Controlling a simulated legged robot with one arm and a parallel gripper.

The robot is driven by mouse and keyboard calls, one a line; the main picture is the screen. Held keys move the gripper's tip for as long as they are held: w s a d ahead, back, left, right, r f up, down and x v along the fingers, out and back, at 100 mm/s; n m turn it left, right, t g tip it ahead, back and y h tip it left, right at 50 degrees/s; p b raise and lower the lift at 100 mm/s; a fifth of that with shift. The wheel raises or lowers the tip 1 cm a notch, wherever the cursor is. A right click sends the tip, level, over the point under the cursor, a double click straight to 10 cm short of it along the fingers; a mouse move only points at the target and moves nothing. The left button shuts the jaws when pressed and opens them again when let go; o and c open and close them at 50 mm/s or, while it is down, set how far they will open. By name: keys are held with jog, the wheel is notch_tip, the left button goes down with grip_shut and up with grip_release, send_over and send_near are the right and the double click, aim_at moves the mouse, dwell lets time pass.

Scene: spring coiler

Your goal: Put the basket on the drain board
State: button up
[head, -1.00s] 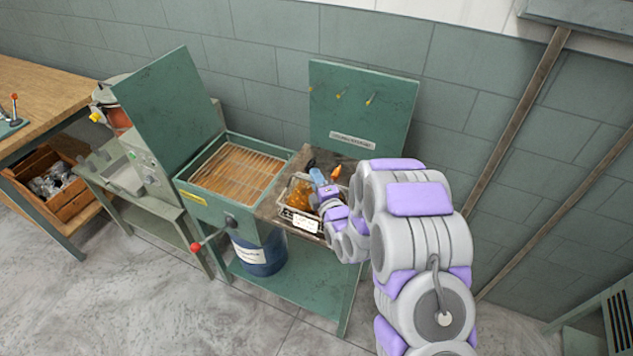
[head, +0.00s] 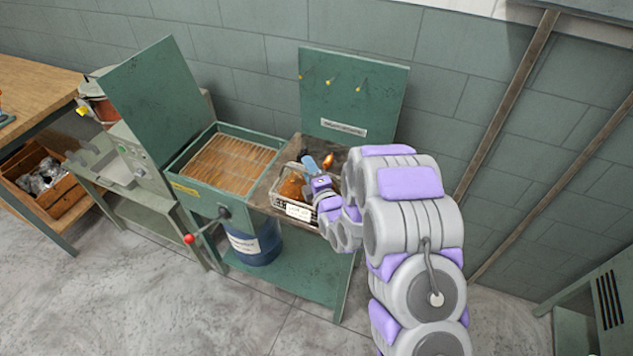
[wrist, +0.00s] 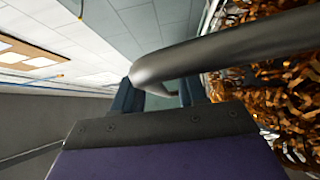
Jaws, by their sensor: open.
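The basket (head: 294,208), a wire one with a pale label and full of copper-coloured pieces, is on a brown board (head: 264,198) at the right of the green bench. I take this board as the drain board. In the wrist view the copper pieces (wrist: 265,90) fill the right side. My gripper (head: 311,163) is at the basket's top, with its blue fingers open. In the wrist view my gripper (wrist: 160,95) has the grey handle bar (wrist: 220,50) crossing close in front of its fingers. Whether the bar lies between them is unclear. My arm hides the basket's right side.
A green tank (head: 232,165) with a slatted brown rack stands left of the board, its lid raised. A red-knobbed lever (head: 189,239) sticks out in front. A green back panel (head: 350,92) with hooks stands behind. A blue drum (head: 255,246) is below. Floor in front is clear.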

jog(key=v, duration=0.5)
jog(key=shift+s+r+p, duration=0.1)
jog(key=shift+p, duration=0.25)
jog(key=shift+s+d+r+p, duration=0.2)
jog(key=shift+s+p, duration=0.1)
jog(key=shift+p, duration=0.2)
jog(key=p+v, duration=0.2)
jog(key=p, duration=0.4)
jog(key=shift+s+d, duration=0.1)
jog(key=shift+s+d+f+p, duration=0.2)
jog(key=shift+s+p, duration=0.05)
jog(key=shift+s, duration=0.15)
jog(key=shift+s+d+f+p, duration=0.2)
jog(key=shift+s+f+p, duration=0.05)
jog(key=shift+s, duration=0.15)
jog(key=shift+s+d+r+p, duration=0.2)
jog(key=shift+s+d+p, duration=0.1)
jog(key=shift+s, duration=0.3)
